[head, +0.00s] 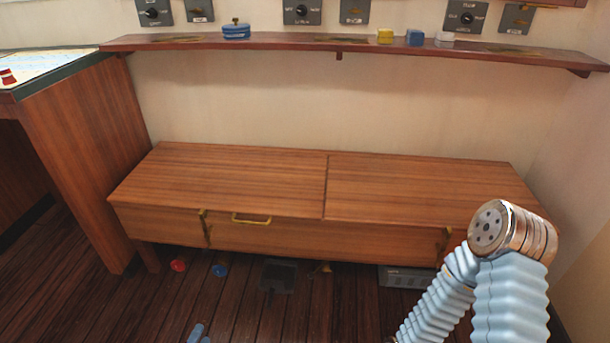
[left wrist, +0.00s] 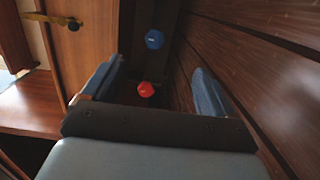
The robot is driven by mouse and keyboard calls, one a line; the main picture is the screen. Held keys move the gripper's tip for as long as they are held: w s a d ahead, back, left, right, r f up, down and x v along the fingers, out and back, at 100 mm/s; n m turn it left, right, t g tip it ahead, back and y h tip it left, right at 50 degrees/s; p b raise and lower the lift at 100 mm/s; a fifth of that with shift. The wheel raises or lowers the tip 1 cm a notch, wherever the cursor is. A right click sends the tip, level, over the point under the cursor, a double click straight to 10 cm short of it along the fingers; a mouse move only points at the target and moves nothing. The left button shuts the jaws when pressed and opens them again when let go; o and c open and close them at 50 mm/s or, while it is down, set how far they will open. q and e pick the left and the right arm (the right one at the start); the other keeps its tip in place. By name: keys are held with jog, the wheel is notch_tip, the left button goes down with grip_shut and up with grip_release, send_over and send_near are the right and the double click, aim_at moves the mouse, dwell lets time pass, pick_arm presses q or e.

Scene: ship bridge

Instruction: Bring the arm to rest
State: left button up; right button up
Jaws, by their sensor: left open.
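My left gripper (head: 199,334) shows only as small light-blue tips at the bottom edge of the head view, low over the floor in front of the bench. In the left wrist view its two blue fingers (left wrist: 155,82) stand wide apart, with nothing held between them. A red knob (left wrist: 146,89) and a blue knob (left wrist: 154,39) show beyond the fingers. My right arm (head: 510,285) is bent at the right of the head view; its gripper is out of sight.
A wooden bench (head: 240,185) with brass latches spans the middle. Under its front edge are the red knob (head: 178,264), blue knob (head: 220,270) and a grey box (head: 406,277). A shelf (head: 280,43) runs above; a chart table (head: 85,130) stands left. Plank floor in front is mostly clear.

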pick_arm(q)
jog(key=s+d+r+m+g+h, duration=0.2)
jog(key=d+r+m+g+h, duration=0.25)
jog(key=d, duration=0.75)
jog(key=s+d+r+m+g+h, duration=0.1)
jog(key=s+d+m+g+h, duration=0.15)
jog(key=d+g+h, duration=0.5)
jog(key=s+d+r+m+g+y, duration=0.2)
jog(key=s+d+r+m+y, duration=0.1)
jog(key=s+r+y, duration=0.2)
jog(key=s+d+r+m+g+y, duration=0.3)
jog(key=s+r+m+y, duration=0.1)
jog(key=s+r, duration=0.4)
jog(key=shift+r+m+y, duration=0.3)
jog(key=shift+r+y, duration=0.3)
jog(key=shift+y, duration=0.3)
